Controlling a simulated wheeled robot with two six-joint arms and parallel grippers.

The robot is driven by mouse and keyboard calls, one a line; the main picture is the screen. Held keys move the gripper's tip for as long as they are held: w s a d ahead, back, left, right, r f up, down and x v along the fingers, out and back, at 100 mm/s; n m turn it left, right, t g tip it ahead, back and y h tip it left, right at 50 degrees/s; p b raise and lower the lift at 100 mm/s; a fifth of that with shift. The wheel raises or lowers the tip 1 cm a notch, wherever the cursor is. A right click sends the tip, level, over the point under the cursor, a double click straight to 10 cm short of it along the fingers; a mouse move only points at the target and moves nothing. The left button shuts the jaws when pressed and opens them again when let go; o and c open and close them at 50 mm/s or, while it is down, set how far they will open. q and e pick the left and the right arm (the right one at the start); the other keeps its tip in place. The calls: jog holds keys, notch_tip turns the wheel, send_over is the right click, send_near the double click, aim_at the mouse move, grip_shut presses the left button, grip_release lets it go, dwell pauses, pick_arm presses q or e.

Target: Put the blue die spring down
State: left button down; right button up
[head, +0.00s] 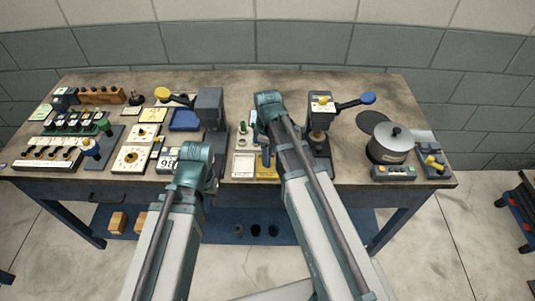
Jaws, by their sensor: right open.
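My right gripper (266,140) is at the middle of the bench, under the teal wrist, with its fingers pointing down. It is open, and its fingertips are small and partly covered by my arm. A small blue upright piece (266,159), possibly the blue die spring, shows just below it, at the back edge of a yellow tray (266,173). I cannot tell whether it touches the fingers. My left gripper (195,166) is over the front of the bench, left of middle. Its wrist hides the fingers.
A pale tray (243,165) lies left of the yellow one. Two lever presses stand behind, with a yellow knob (163,94) and a blue knob (367,98). A grey pot (390,144) stands at the right. Racks and dials crowd the left; the back right is clear.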

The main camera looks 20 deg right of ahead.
notch_tip(320, 180, up, 11)
jog(key=p, duration=1)
pick_arm(q)
notch_tip(320, 180, up, 11)
jog(key=shift+f, duration=0.2)
pick_arm(e)
jog(key=s+a+m+h, duration=0.1)
jog(key=s+a+m, duration=0.7)
jog(key=s, duration=0.6)
jog(key=shift+s+a, duration=0.15)
jog(key=shift+a, duration=1.1)
jog(key=shift+f, duration=0.1)
